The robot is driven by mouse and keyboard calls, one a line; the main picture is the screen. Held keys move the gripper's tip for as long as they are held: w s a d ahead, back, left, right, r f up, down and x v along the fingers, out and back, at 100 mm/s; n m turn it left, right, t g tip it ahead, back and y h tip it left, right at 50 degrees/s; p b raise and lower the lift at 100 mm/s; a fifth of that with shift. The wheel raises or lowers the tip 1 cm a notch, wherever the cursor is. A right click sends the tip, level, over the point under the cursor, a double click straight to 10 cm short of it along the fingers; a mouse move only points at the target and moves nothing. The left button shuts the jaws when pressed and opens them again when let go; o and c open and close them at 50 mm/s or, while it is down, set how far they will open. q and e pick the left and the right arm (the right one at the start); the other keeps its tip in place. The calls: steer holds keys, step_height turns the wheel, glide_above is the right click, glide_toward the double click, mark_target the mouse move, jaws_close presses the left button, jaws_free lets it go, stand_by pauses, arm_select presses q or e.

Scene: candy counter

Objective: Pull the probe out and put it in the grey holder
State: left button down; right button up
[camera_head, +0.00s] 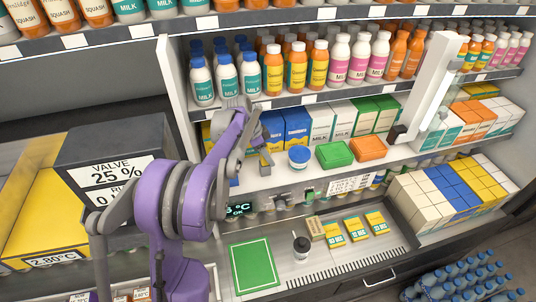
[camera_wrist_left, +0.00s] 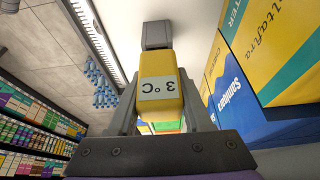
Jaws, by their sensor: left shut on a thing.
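My left gripper (camera_head: 259,152) is above the white shelf, in front of the blue boxes. In the left wrist view the yellow probe (camera_wrist_left: 160,92) sits between both fingers, with an upside-down "3°C" label facing the camera. A grey block (camera_wrist_left: 156,35) is seen at the far end of the probe; I cannot tell whether it is part of it or behind it. I cannot clearly pick out the grey holder. My right gripper is not in view.
A blue-lidded tub (camera_head: 299,157), a green box (camera_head: 334,154) and an orange box (camera_head: 368,148) stand right of the gripper. A white post (camera_head: 437,85) stands at right.

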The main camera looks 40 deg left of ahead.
arm_select(q)
steer(key=shift+f, duration=0.15)
steer(key=shift+c, duration=1.3)
jaws_free()
steer(key=v, duration=1)
steer(key=shift+r, duration=0.4)
steer(key=s+d+f+n+y, duration=0.1)
steer(key=s+d+f+n, duration=0.15)
steer(key=s+d, duration=0.6)
steer(key=s+d+f+n+y, duration=0.1)
steer(key=s+d+n, duration=0.3)
steer(key=d, duration=0.8)
steer(key=s+d+f+t, duration=0.1)
steer(key=s+d+f, duration=0.1)
steer(key=s, duration=0.3)
steer(key=s+d+f+n, duration=0.1)
steer(key=s+d+f, duration=0.1)
steer(key=s+f, duration=0.2)
steer(key=shift+s+d+t+y, duration=0.4)
steer(key=shift+s, duration=0.05)
